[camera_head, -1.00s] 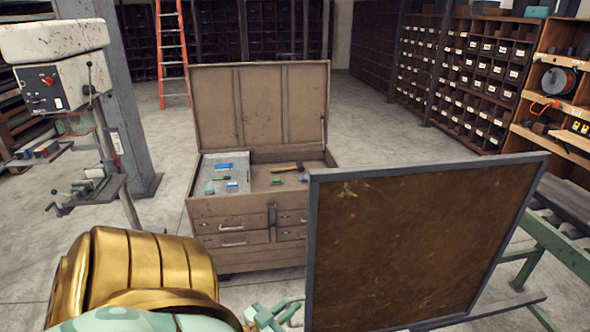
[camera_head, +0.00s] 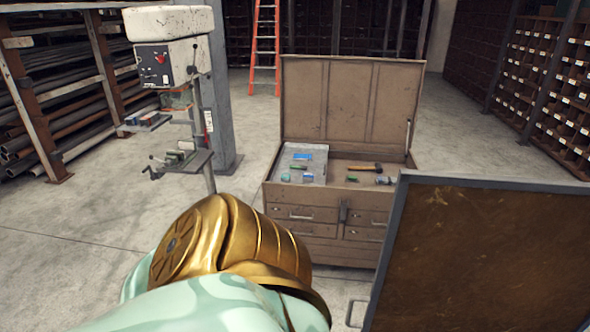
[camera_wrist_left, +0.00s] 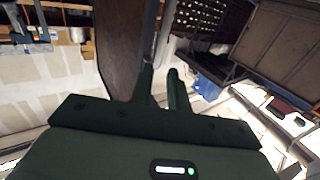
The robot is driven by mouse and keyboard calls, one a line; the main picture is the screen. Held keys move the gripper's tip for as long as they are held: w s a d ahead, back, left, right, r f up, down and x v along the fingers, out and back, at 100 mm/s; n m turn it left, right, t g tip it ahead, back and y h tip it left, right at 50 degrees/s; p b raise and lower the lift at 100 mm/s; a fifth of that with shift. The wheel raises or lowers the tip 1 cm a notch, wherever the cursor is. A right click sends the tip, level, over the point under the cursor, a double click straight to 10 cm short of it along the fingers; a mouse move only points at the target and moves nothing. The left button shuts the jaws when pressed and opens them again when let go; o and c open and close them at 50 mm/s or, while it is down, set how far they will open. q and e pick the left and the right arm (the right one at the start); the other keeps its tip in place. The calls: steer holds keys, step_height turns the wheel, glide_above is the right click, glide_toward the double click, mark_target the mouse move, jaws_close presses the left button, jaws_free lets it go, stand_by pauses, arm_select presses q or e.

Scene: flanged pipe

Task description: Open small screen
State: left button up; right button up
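The screen (camera_head: 480,255) is a brown, stained panel in a grey frame at the lower right of the head view. A thin grey handle (camera_head: 350,313) stands out from its left edge. My gold and mint-green left arm covers the lower middle, and its gripper does not show there. In the left wrist view, the two dark fingers of my left gripper (camera_wrist_left: 161,78) stand apart with a narrow gap. The brown panel (camera_wrist_left: 121,42) and a grey upright edge lie just beyond the fingertips. I cannot tell whether they touch. My right gripper is out of view.
An open brown tool chest (camera_head: 315,200) stands behind the screen. A drill press (camera_head: 180,70) stands at the left, before a pipe rack (camera_head: 50,100). Shelves of bins (camera_head: 550,90) line the right. Bare concrete floor (camera_head: 80,240) lies at the left.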

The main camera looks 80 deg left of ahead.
arm_select(q)
steer(key=s+d+b, duration=0.1)
steer(key=s, duration=0.6)
steer(key=shift+d, duration=0.25)
steer(key=shift+f, duration=0.15)
steer(key=s+d+f+m+g+h+b, duration=0.1)
steer(key=s+d+f+g+b, duration=0.35)
steer(key=f, duration=0.85)
steer(key=s+d+f+m+g+h+b, duration=0.1)
steer(key=s+d+f+m+g, duration=0.15)
steer(key=s+f+g, duration=0.7)
steer(key=s+d+f+m+g+h+b, duration=0.1)
steer(key=s+d+f+g+b, duration=0.25)
steer(key=f, duration=1.15)
steer(key=s+d+f+b, duration=0.2)
steer(key=d+f+b, duration=0.1)
steer(key=f, duration=0.4)
steer(key=w+d+f+b, duration=0.1)
steer(key=w+f, duration=0.1)
steer(key=w, duration=0.3)
steer(key=w+d+f+m+b, duration=0.1)
steer(key=w+d+f, duration=0.1)
steer(key=w, duration=0.3)
steer(key=shift+w+t+b, duration=0.3)
steer(key=shift+t+b, duration=0.05)
steer(key=shift+b, duration=0.05)
